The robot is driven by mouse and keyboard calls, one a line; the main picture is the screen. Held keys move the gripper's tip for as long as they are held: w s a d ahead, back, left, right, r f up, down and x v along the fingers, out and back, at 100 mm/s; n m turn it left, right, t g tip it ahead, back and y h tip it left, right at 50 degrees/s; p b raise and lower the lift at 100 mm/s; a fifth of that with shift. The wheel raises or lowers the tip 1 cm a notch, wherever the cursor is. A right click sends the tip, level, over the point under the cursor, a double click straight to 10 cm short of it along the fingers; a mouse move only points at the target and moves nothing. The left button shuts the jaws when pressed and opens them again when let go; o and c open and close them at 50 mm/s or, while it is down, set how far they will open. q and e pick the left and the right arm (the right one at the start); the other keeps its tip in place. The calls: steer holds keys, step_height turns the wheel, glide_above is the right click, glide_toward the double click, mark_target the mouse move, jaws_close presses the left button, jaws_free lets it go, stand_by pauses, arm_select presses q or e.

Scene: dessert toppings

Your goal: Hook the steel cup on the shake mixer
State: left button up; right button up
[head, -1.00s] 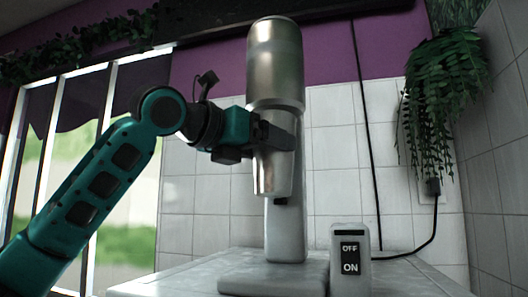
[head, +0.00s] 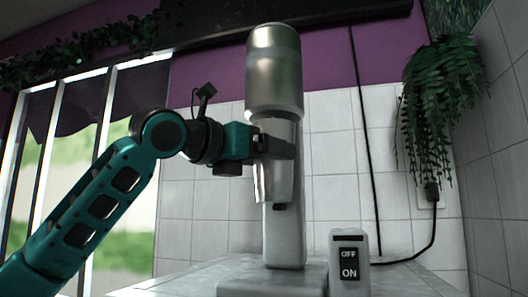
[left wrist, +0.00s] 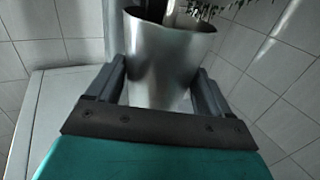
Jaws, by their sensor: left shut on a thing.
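The shake mixer (head: 275,75) stands with its large metal head above a pale column and a flat base. The steel cup (head: 271,185) is upright beneath the head, in front of the column. My left gripper (head: 274,147) comes in from the left and is shut around the cup's upper part, hiding its rim in the head view. In the left wrist view the cup (left wrist: 165,65) sits between the two fingers (left wrist: 166,85), with its open mouth at the top. A pale rod-like part shows at the mouth. I cannot tell whether the cup is hooked. My right gripper is not in view.
A box with an OFF/ON label (head: 349,262) stands right of the mixer base on the grey counter (head: 395,276). A black cable (head: 365,130) runs down the tiled wall. A hanging plant (head: 440,100) is at the right and a window (head: 120,200) at the left.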

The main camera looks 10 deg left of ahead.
arm_select(q)
steer(key=o, duration=1.2)
steer(key=shift+o, duration=0.4)
steer(key=shift+f, duration=0.15)
steer(key=s, duration=1.1)
steer(key=shift+a+b, duration=0.25)
steer(key=shift+b, duration=0.15)
